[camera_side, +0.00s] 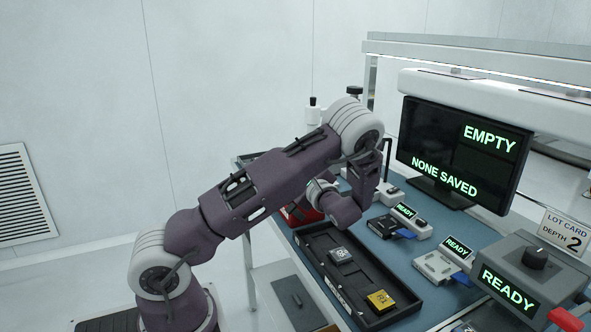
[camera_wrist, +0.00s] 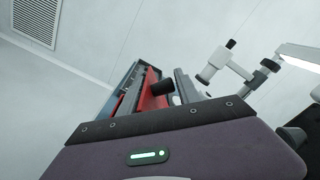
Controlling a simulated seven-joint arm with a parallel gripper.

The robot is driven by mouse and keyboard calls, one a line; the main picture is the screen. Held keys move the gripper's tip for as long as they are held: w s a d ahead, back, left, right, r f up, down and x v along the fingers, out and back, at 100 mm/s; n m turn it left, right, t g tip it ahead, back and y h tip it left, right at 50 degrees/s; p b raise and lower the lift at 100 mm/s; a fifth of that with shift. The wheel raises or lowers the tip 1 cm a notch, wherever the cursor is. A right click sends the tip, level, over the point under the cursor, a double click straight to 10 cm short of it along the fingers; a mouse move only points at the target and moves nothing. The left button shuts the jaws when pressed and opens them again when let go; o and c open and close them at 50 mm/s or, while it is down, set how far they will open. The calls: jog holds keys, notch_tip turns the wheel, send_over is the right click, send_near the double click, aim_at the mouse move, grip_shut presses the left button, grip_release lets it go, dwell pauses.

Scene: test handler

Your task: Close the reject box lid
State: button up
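The red reject box (camera_side: 302,215) shows in the side view at the left end of the bench, mostly hidden behind my arm. In the wrist view a red surface (camera_wrist: 150,102) shows above my wrist housing, with a black knob-like part (camera_wrist: 162,87) over it. I cannot tell how far the lid is open. My gripper is at the box's end of the bench, behind my arm links in the side view. Its fingertips are not clear in either view, so I cannot tell its opening or whether it touches the lid.
A black tray (camera_side: 327,262) holds a grey module and a gold module (camera_side: 380,299). Sockets with READY displays (camera_side: 457,247) stand to its right. The monitor (camera_side: 465,151) reads EMPTY and NONE SAVED. A grey knob unit (camera_side: 522,275) and lot card (camera_side: 563,231) are at the right.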

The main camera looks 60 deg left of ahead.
jog(key=shift+o, duration=0.4)
jog(key=shift+d+r, duration=0.1)
jog(key=shift+r, duration=0.05)
jog(key=d, duration=0.7)
jog(key=shift+c, duration=0.2)
